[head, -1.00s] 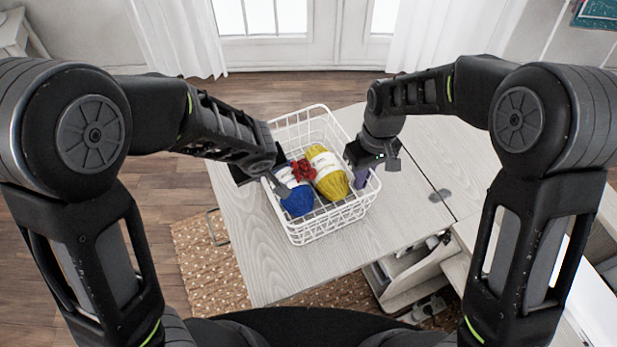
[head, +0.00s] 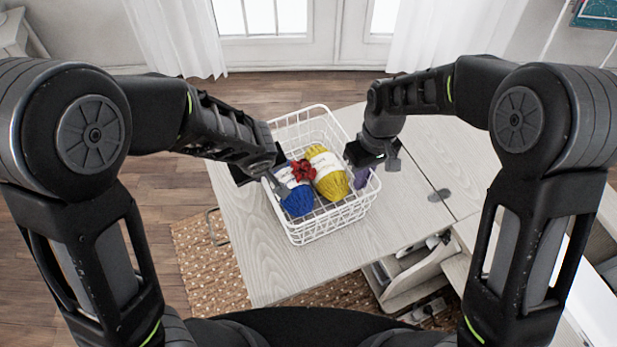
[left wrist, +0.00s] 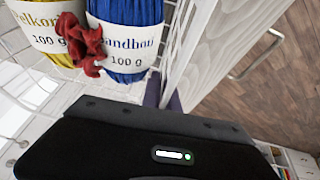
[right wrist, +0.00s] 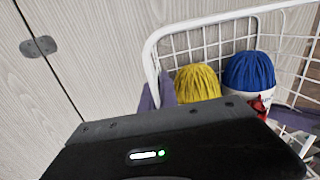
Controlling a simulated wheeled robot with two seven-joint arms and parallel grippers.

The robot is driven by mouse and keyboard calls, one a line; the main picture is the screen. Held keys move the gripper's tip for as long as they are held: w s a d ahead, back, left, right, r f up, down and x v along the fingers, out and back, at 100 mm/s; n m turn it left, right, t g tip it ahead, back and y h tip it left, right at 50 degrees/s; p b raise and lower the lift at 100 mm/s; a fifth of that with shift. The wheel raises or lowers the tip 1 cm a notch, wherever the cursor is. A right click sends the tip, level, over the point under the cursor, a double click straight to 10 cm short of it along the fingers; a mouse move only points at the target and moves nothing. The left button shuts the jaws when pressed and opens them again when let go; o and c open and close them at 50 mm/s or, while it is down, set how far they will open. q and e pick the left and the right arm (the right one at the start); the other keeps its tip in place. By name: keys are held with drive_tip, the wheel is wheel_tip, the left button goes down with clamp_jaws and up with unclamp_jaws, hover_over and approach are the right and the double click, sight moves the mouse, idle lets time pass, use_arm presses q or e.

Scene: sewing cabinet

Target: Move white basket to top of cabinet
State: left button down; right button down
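The white basket (head: 322,232) is an open wire basket on the pale wooden leaf, at the centre of the head view. It holds a blue yarn ball (head: 297,201), a yellow yarn ball (head: 331,178) and a red item (head: 303,170). My left gripper (head: 272,180) is at its left side; in the left wrist view its fingers (left wrist: 165,95) are close together around the rim. My right gripper (head: 362,176) is at the right side; its purple-grey fingers (right wrist: 158,92) pinch the rim in the right wrist view. The gripped wire is partly hidden.
The pale cabinet top (head: 455,165) continues to the right, with a dark hinge (head: 439,195) near the seam, and is mostly bare. Open storage (head: 410,275) is below at right. A patterned rug (head: 205,265) lies on the floor at left.

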use_arm(q)
drive_tip(key=shift+r, duration=0.2)
use_arm(e)
drive_tip(key=shift+r, duration=0.2)
